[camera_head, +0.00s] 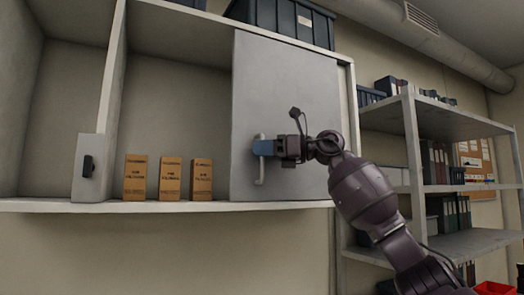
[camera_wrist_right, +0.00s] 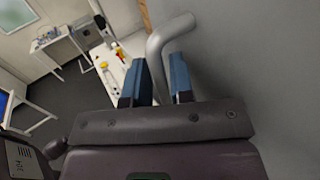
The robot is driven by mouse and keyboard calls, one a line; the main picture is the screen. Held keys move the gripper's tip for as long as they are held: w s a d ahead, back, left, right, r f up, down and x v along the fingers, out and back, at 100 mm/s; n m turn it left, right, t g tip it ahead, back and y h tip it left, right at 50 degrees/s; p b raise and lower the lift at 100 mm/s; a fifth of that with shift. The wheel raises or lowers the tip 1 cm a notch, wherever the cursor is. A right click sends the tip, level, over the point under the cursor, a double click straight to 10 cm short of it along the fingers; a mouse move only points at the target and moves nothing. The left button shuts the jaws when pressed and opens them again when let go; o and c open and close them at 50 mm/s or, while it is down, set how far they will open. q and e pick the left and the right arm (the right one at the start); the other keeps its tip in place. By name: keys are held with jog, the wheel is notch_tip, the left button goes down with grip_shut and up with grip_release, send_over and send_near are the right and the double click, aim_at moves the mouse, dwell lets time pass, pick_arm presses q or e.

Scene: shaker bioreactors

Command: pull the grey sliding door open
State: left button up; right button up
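The grey sliding door (camera_head: 285,90) covers the right part of a wall cabinet. A pale upright bar handle (camera_head: 260,172) stands out near the door's left edge. My right gripper (camera_head: 262,147) is at the handle, coming from the right. The part of the handle behind the fingers is hidden. My left gripper is not in view.
The cabinet's left part is open, with three orange-brown boxes (camera_head: 170,178) on its floor. A small panel with a dark fitting (camera_head: 88,165) stands left of them. Dark crates (camera_head: 285,20) sit on top. A shelf rack (camera_head: 412,140) with folders stands at the right.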

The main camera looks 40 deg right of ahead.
jog(key=b+v, duration=0.2)
jog(key=v, duration=0.8)
jog(key=shift+s+d+b, duration=0.2)
jog(key=shift+d+b, duration=0.05)
jog(key=shift+b, duration=0.1)
